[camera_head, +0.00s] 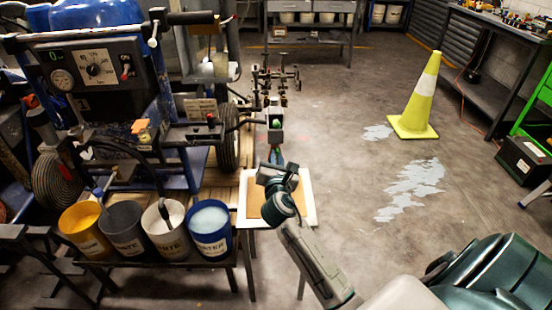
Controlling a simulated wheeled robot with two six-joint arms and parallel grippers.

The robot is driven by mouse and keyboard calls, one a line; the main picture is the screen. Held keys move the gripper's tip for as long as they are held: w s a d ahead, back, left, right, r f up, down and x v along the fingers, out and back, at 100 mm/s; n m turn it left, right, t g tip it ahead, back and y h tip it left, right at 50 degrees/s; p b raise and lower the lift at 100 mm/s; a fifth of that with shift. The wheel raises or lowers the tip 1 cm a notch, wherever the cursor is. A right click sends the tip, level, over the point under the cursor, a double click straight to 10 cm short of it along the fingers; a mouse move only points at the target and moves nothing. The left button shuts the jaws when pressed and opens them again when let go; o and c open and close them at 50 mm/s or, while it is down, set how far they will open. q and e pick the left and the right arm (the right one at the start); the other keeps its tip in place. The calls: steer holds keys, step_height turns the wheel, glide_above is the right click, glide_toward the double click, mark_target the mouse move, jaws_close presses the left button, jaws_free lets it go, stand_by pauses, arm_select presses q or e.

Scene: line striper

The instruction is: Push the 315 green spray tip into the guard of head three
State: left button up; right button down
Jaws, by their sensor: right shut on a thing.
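My right arm comes in from the lower right, and its gripper (276,152) reaches away from me to the spray heads. It is shut on the green spray tip (276,124), which shows as a small green spot at the grey guard (275,111) of the nearest head. The wrist hides part of the fingers. How deep the tip sits in the guard is too small to tell. Further heads (268,84) stand behind on the dark bar. My left gripper is out of view.
The blue striper with its gauge panel (95,68) and wheel (228,137) stands at the left. Several paint buckets (208,228) stand in front of it. A small tray table (308,194) is under my right wrist. A yellow cone (418,105) stands on open floor at right.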

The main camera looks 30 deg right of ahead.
steer(key=shift+r+n+p, duration=0.1)
steer(key=shift+n+p, duration=1.8)
steer(key=shift+p, duration=0.7)
steer(key=c, duration=0.9)
jaws_free()
steer(key=shift+p+v, duration=0.8)
steer(key=shift+v, duration=2.7)
